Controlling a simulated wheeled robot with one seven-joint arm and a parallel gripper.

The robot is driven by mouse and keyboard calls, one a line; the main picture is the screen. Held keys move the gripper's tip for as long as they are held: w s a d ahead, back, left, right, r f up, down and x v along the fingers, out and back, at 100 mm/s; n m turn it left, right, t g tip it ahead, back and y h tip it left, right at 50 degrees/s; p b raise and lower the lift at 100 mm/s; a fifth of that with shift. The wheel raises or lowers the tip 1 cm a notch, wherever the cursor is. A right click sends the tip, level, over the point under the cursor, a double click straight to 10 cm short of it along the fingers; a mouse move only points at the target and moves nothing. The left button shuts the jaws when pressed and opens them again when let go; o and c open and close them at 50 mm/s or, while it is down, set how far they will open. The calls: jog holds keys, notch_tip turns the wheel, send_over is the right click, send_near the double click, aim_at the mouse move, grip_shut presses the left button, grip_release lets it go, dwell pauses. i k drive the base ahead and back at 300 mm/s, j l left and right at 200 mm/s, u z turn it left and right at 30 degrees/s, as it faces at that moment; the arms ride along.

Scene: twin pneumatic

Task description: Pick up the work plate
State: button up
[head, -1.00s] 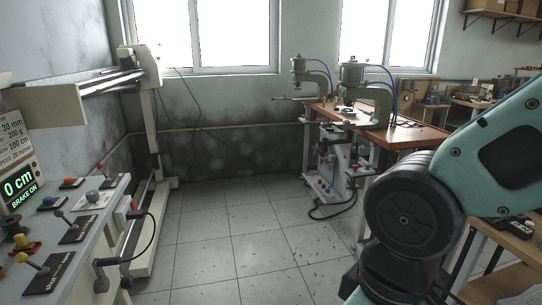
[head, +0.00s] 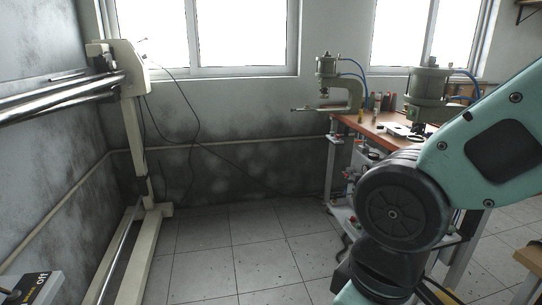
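A small pale flat piece (head: 399,130) lies on the orange-brown top of the workbench (head: 368,127) at the right; it may be the work plate, but it is too small to be sure. Two grey-green pneumatic presses stand at this bench: the farther press (head: 343,93) at its left end and the nearer press (head: 428,88) at the right. My teal arm covers the right foreground and hides part of the bench. My gripper is out of view.
A cream machine frame (head: 131,120) with metal rails (head: 62,97) stands along the left wall. A corner of a control box (head: 32,287) shows at the bottom left. The tiled floor (head: 235,245) in the middle is clear. A wooden surface edge (head: 528,256) is at the lower right.

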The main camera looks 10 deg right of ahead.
aim_at(395, 131)
jog(key=i, duration=2.05)
jog(key=i+j+z, duration=0.15)
jog(key=i+z, duration=0.25)
jog(key=i, duration=0.2)
jog(key=i+j+z, duration=0.3)
jog(key=i+z, duration=0.15)
jog(key=i+j+z, duration=0.8)
jog(key=j, duration=0.15)
jog(key=i+j+z, duration=0.25)
jog(key=j+z, duration=0.2)
jog(key=j, duration=0.15)
jog(key=i+j+z, duration=0.2)
jog(key=j, duration=0.15)
